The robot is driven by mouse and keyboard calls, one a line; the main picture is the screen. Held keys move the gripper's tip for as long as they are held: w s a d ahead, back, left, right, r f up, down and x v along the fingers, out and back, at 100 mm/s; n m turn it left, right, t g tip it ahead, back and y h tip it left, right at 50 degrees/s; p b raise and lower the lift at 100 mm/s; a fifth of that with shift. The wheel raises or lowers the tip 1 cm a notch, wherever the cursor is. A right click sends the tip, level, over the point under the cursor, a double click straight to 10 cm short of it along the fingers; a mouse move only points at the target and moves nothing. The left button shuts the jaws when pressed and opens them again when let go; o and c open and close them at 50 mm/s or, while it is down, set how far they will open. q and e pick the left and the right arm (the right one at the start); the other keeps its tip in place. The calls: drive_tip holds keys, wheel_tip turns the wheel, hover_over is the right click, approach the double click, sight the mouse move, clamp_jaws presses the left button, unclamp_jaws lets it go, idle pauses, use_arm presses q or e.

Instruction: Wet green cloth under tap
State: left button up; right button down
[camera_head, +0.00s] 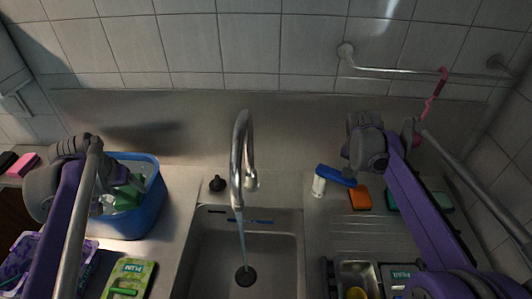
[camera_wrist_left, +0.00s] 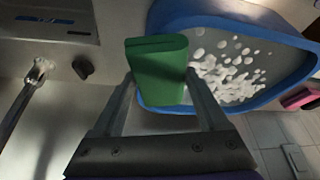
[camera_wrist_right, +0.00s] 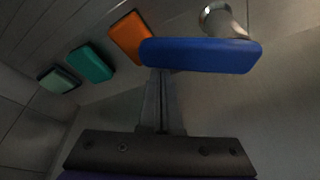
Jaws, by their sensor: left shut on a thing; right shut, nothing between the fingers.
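The green cloth (camera_wrist_left: 158,68) is a folded block between the fingers of my left gripper (camera_wrist_left: 160,82), above the edge of a blue tub (camera_wrist_left: 180,18). In the head view the green cloth (camera_head: 130,192) shows partly, over the tub (camera_head: 152,200). The tap (camera_head: 241,150) stands at the sink (camera_head: 190,262), and a stream of water (camera_head: 241,240) runs from it into the basin. My right gripper (camera_wrist_right: 162,85) is shut and empty, with its tips close to a blue lever-like piece (camera_wrist_right: 200,55) on a pale round base. I cannot tell whether they touch.
Pale suds or foam (camera_wrist_left: 225,70) lie in the tub. Orange (camera_head: 360,198) and teal (camera_head: 391,201) blocks lie on the right counter. A green packet (camera_head: 128,278) lies left of the sink. A wall rail (camera_head: 410,72) runs at the back right. Space around the tap looks clear.

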sight(348, 187)
use_arm(q)
drive_tip(key=shift+w, duration=0.1)
